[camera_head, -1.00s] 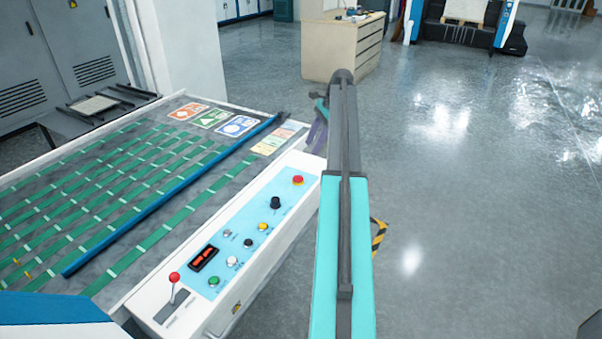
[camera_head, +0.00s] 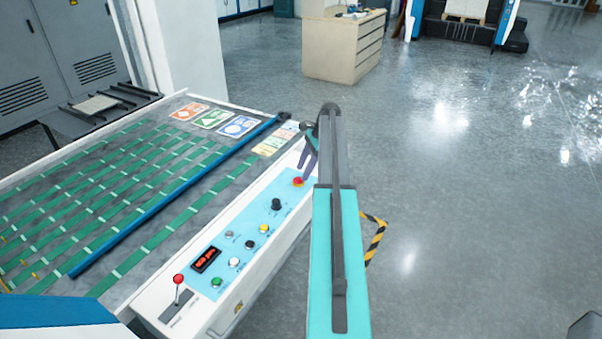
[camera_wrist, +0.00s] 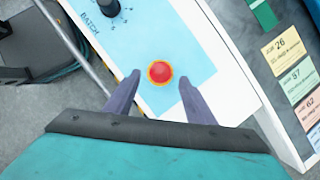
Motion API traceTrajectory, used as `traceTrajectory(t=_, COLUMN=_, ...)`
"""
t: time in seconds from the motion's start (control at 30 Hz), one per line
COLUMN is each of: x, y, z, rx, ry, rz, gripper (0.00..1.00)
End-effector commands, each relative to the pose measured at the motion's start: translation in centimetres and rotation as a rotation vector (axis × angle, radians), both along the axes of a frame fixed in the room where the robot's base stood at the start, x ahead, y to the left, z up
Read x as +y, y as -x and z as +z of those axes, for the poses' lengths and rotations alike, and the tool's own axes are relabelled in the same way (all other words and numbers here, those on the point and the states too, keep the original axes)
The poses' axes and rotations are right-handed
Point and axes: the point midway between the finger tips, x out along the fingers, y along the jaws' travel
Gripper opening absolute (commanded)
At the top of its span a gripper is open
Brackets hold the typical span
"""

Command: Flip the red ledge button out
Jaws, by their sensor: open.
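The red button (camera_head: 298,182) sits on a yellow ring at the far end of the blue control panel on the machine's white ledge. In the wrist view the red button (camera_wrist: 160,72) shows in full between and slightly beyond my fingertips. My gripper (camera_head: 308,160) is above the far end of the panel, partly hidden by my arm in the head view. In the wrist view my gripper (camera_wrist: 159,82) is open and empty, with one purple finger on each side of the button. I cannot tell the exact height of the fingertips above the panel.
A black knob (camera_head: 276,204) and several smaller buttons share the panel. A red-topped lever (camera_head: 178,280) stands at its near end. Coloured cards (camera_wrist: 290,50) lie right of the panel in the wrist view. Open floor lies right of the machine.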

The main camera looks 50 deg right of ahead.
Motion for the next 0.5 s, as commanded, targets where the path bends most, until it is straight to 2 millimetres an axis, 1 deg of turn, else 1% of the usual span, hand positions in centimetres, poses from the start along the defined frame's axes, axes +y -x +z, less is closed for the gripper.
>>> traceTrajectory(t=0.1, x=0.5, y=-0.2, z=-1.1, rx=0.001, ry=-0.002, rz=0.001, gripper=0.50)
traceTrajectory(t=0.23, x=0.7, y=-0.4, z=-2.1, rx=0.000, ry=0.000, rz=-0.001, gripper=0.50)
traceTrajectory(t=0.5, x=0.9, y=-0.5, z=-2.8, rx=0.000, ry=0.000, rz=-0.001, gripper=0.50)
